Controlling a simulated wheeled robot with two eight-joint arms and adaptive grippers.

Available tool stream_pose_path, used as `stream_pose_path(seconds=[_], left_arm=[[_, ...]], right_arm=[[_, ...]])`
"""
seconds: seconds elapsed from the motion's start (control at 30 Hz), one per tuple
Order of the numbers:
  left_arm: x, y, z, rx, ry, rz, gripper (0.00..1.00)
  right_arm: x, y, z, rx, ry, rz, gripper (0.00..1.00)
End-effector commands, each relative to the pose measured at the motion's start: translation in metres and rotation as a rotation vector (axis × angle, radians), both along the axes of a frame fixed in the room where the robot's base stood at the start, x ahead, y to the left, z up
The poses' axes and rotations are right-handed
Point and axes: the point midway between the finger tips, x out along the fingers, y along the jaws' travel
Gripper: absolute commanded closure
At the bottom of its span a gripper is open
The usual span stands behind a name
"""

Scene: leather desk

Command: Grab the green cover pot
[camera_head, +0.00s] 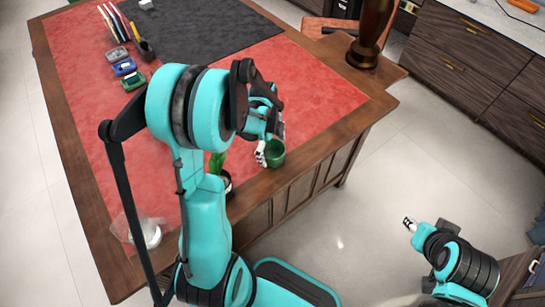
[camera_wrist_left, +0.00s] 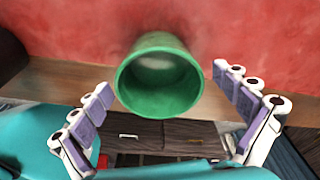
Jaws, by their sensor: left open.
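The green cover pot (camera_head: 275,154) stands upright near the front edge of the desk in the head view. In the left wrist view the green pot (camera_wrist_left: 160,80) is in the upper middle, with its open rim facing the camera and its inside looking empty. My left gripper (camera_head: 264,152) is beside the pot in the head view, partly hidden by its own arm. In the left wrist view its fingers (camera_wrist_left: 168,118) are spread apart, one on each side of the pot, without visible contact. My right gripper (camera_head: 410,224) is off the desk at the lower right, small in view.
A clear bag with a white item (camera_head: 147,234) lies at the desk's lower left. A dark vase (camera_head: 370,35) is at the right corner. Small boxes (camera_head: 123,67) and a pen holder are further back.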

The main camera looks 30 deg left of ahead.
Motion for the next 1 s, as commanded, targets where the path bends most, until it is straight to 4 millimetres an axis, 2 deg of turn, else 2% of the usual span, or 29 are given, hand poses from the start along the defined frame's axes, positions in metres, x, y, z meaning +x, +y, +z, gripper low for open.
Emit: stream_pose_path(seconds=[0.17, 0.4, 0.77, 0.87, 1.0], left_arm=[[0.000, 0.000, 0.001, 0.000, 0.000, 0.000, 0.01], [0.000, 0.000, 0.001, 0.000, 0.000, 0.000, 0.60], [0.000, 0.000, 0.004, 0.000, 0.000, 0.001, 0.60], [0.000, 0.000, 0.012, 0.000, 0.000, 0.001, 0.60], [0.000, 0.000, 0.034, 0.000, 0.000, 0.001, 0.60]], right_arm=[[0.000, 0.000, 0.001, 0.000, 0.000, 0.000, 0.60], [0.000, 0.000, 0.001, 0.000, 0.000, 0.000, 0.60], [0.000, 0.000, 0.003, 0.000, 0.000, 0.000, 0.60], [0.000, 0.000, 0.007, 0.000, 0.000, 0.000, 0.60], [0.000, 0.000, 0.019, 0.000, 0.000, 0.000, 0.60]])
